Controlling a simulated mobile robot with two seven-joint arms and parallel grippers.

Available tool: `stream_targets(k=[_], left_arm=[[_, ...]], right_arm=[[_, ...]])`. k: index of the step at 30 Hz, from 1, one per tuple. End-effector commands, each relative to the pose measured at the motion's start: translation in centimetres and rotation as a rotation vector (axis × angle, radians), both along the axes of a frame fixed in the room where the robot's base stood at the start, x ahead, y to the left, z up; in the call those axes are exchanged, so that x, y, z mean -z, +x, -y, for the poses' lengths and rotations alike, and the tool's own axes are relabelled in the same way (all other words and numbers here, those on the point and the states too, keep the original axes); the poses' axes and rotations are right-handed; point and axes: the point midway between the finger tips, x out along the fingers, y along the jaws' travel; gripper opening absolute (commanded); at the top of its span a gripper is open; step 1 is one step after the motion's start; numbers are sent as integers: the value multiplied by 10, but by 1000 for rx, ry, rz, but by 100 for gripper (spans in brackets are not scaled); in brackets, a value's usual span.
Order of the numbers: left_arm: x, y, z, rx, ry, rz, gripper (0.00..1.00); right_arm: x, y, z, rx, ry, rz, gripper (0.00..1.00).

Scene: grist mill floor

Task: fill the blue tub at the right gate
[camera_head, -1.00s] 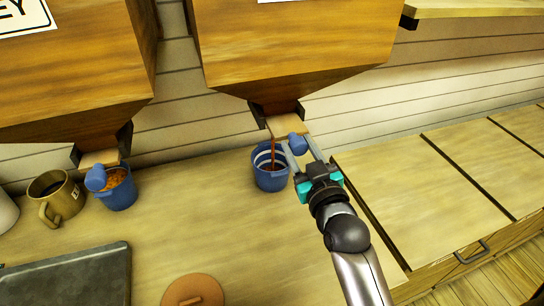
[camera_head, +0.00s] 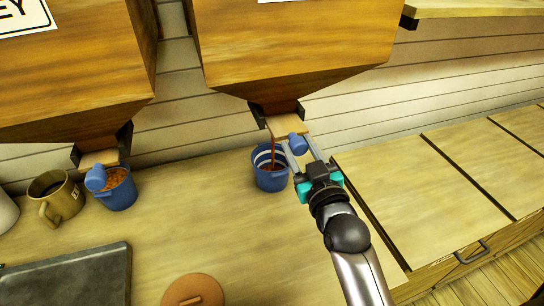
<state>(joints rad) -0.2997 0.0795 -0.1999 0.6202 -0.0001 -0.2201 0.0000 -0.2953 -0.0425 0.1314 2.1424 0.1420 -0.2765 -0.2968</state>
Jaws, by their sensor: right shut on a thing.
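A blue tub (camera_head: 271,181) with pale bands inside stands on the counter under the right hopper (camera_head: 295,45). A thin reddish-brown stream falls from the hopper's gate (camera_head: 287,124) into it. The level inside is hard to tell. My right gripper (camera_head: 299,146) is shut on the blue knob (camera_head: 298,142) of this gate, just right of and above the tub. At the left gate (camera_head: 99,158), with its own blue knob (camera_head: 95,178), another blue tub (camera_head: 120,194) holds orange-brown grain. My left gripper is not in view.
A brass mug (camera_head: 55,199) stands left of the left tub. A dark slate tray (camera_head: 75,278) and a round brown lid (camera_head: 193,291) lie at the front. Panelled lids (camera_head: 425,185) are to the right. The middle counter is clear.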

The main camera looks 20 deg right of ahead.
Motion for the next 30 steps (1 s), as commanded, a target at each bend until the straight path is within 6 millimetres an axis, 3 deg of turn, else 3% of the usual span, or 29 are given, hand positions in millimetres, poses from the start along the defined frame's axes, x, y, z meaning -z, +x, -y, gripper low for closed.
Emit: stream_targets(k=[9, 18, 30], left_arm=[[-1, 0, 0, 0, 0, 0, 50], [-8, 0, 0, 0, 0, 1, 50], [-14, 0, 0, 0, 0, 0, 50]], right_arm=[[-2, 2, 1, 3, -2, 3, 0], [-3, 34, 4, 3, -3, 5, 0], [-4, 40, 4, 3, -4, 5, 0]])
